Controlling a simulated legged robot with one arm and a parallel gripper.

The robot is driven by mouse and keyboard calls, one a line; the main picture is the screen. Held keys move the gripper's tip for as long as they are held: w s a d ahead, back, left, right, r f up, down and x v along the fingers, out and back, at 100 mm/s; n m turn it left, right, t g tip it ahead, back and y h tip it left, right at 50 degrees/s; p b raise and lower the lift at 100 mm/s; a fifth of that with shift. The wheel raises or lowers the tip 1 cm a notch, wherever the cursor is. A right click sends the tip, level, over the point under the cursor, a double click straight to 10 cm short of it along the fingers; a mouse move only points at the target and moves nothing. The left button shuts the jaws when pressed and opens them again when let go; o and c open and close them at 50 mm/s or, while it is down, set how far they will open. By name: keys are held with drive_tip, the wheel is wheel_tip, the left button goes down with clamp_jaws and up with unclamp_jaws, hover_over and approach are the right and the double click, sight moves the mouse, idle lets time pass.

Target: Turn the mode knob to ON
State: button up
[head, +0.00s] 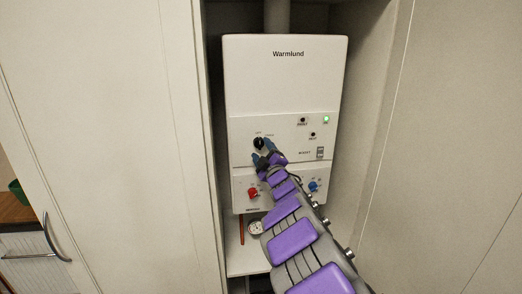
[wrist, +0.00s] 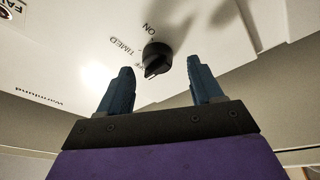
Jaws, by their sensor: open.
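The black mode knob (head: 259,143) is on the front panel of the white Warmlund boiler (head: 285,80). In the wrist view the knob (wrist: 157,58) shows between and just beyond my two blue fingertips, with a gap on each side. Around it are the labels ON, TIMED and a partly hidden one that looks like OFF. The panel appears upside down there. I cannot tell for sure which label the knob points to. My gripper (head: 263,151) is open and empty in front of the knob; it also shows in the wrist view (wrist: 160,68).
Below are a red knob (head: 252,193), a blue knob (head: 313,186) and a round gauge (head: 255,228). A green light (head: 326,118) is lit at upper right. The boiler stands in a narrow recess between a left cabinet panel (head: 110,120) and a right one (head: 450,140).

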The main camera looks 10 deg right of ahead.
drive_tip(key=shift+x, duration=0.9)
drive_tip(key=shift+d, duration=0.1)
drive_tip(key=c, duration=1)
